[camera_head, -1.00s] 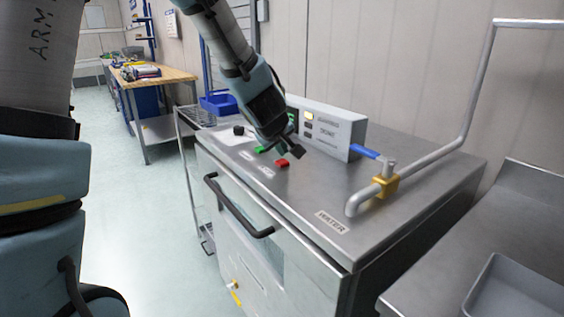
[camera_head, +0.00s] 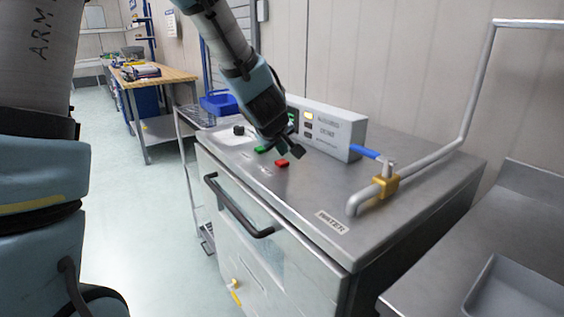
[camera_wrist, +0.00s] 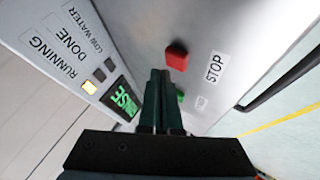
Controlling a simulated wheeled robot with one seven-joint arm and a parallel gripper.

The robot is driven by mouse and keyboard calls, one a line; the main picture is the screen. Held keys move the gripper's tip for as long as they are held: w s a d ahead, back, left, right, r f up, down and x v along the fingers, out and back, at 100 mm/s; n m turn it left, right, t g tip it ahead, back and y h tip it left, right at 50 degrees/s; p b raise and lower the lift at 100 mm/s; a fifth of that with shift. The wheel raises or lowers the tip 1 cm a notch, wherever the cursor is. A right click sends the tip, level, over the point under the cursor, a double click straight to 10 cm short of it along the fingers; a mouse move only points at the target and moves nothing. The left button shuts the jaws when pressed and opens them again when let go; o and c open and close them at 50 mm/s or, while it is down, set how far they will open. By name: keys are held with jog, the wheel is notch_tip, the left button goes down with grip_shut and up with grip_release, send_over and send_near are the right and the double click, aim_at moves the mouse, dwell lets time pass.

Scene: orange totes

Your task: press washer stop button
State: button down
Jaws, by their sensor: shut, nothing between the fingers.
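The washer (camera_head: 330,200) is a steel cabinet with a flat top. Its red stop button (camera_head: 282,163) sits on the top near the front edge; in the wrist view the red button (camera_wrist: 176,56) is beside a label reading STOP (camera_wrist: 216,67). A green button (camera_head: 260,149) is farther left, and in the wrist view it is partly hidden by the fingers. My gripper (camera_head: 297,152) is shut and empty, above the top close to the red button. In the wrist view my fingertips (camera_wrist: 160,74) show just below the red button in the picture. I cannot tell if they touch it.
A grey display box (camera_head: 330,130) stands behind the buttons, with the RUNNING light (camera_wrist: 89,87) lit and RINSE on its screen. A black door handle (camera_head: 238,208) runs along the front. A pipe with a blue-handled valve (camera_head: 384,178) is at right.

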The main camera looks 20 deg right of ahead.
aim_at(282, 163)
jog(key=shift+f+b, duration=0.35)
jog(key=shift+f, duration=0.05)
jog(key=shift+f+b, duration=0.4)
jog(key=shift+f, duration=0.1)
dwell(0.7)
dwell(0.3)
jog(key=shift+r+p, duration=0.95)
notch_tip(282, 163, up, 5)
jog(key=p, duration=0.5)
